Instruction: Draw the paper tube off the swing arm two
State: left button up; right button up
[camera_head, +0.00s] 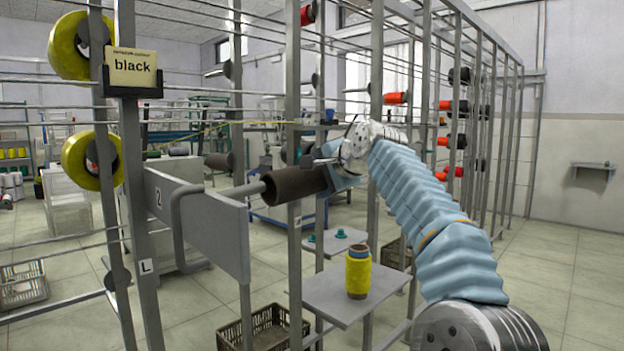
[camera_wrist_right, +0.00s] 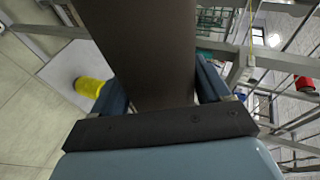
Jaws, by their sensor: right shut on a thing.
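In the right wrist view the tube (camera_wrist_right: 155,45) runs between the two fingers of the gripper (camera_wrist_right: 160,85). My left gripper is not in view.
A yellow spool (camera_head: 358,272) stands on a grey shelf (camera_head: 330,297) below the tube. Grey frame posts (camera_head: 294,100) stand close to the tube and my right arm. A sign reading black (camera_head: 132,68) and yellow bobbins (camera_head: 90,160) are at the left. A crate (camera_head: 268,330) sits below.

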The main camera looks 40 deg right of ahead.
jog(key=shift+d, duration=0.35)
